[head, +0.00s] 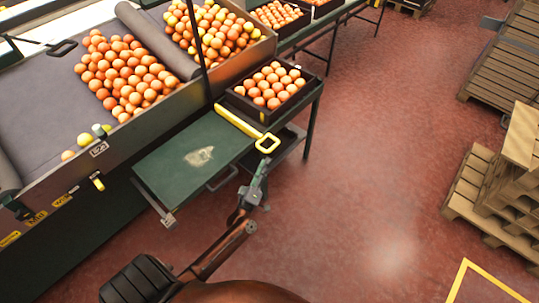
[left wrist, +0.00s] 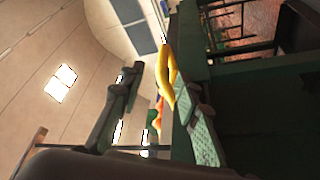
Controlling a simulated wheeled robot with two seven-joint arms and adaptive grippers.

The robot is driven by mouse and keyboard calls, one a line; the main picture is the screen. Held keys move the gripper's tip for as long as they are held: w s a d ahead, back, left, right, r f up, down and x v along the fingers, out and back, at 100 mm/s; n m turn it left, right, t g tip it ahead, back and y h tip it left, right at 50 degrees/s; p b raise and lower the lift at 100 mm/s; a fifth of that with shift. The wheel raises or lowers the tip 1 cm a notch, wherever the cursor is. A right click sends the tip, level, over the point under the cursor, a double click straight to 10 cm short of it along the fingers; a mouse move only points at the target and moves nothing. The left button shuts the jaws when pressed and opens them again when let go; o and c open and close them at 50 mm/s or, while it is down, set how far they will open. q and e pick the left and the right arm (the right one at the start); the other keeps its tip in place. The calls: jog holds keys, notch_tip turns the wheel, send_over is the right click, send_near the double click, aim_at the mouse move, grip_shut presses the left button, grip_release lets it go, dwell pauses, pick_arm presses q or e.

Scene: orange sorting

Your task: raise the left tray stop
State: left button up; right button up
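Nothing is held between the fingers. Whether a finger touches the handle cannot be told. My right gripper is out of view.
A sorting bench (head: 50,95) with loose oranges stands at the left. More filled trays (head: 278,14) are at the back. Wooden pallets (head: 487,190) stand at the right. The red floor (head: 380,130) between is clear.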

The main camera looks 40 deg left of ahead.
pick_arm(q)
jog(key=v, duration=0.2)
jog(key=shift+s+d, duration=0.1)
jog(key=shift+s, duration=0.25)
jog(key=shift+f, duration=0.1)
